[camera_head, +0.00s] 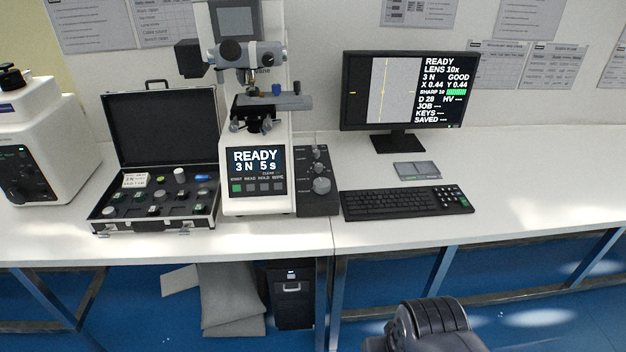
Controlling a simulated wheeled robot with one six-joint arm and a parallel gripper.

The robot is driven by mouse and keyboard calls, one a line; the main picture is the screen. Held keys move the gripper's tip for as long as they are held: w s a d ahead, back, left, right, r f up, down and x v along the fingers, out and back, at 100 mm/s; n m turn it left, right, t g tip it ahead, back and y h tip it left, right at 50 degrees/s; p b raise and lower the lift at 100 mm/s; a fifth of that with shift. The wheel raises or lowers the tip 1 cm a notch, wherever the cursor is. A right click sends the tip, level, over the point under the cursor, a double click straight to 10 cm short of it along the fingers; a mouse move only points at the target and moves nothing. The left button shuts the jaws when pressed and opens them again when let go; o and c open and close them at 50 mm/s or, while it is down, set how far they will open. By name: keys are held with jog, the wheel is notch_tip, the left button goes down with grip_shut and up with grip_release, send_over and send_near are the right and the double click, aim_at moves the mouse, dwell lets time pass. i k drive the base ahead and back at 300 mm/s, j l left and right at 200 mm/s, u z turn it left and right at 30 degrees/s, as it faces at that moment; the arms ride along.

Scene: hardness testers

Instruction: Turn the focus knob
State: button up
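A hardness tester (254,110) stands on the white bench, its front screen (254,161) reading "READY 3 N 5 s". Against its right side is a dark control box (318,205) with a large grey knob (321,185) near the front and smaller knobs (315,153) behind it. Their labels are too small to read, so I cannot tell which is the focus knob. The monitor (410,91) shows "READY", "LENS 10x", a "SHARP" line with a green bar, and a yellow cross line. A dark part of my arm shows at the bottom right, well apart from the knobs; my gripper is not in view.
An open black case (160,222) with small parts lies left of the tester. A keyboard (406,203) and a small grey device (417,170) lie right of the control box. Another white machine (50,140) stands far left. The bench's right side is clear.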

aim_at(322, 185)
jog(key=i+j+z, duration=0.25)
jog(key=i, duration=0.25)
jog(key=i+j+z, duration=0.3)
jog(key=i, duration=0.15)
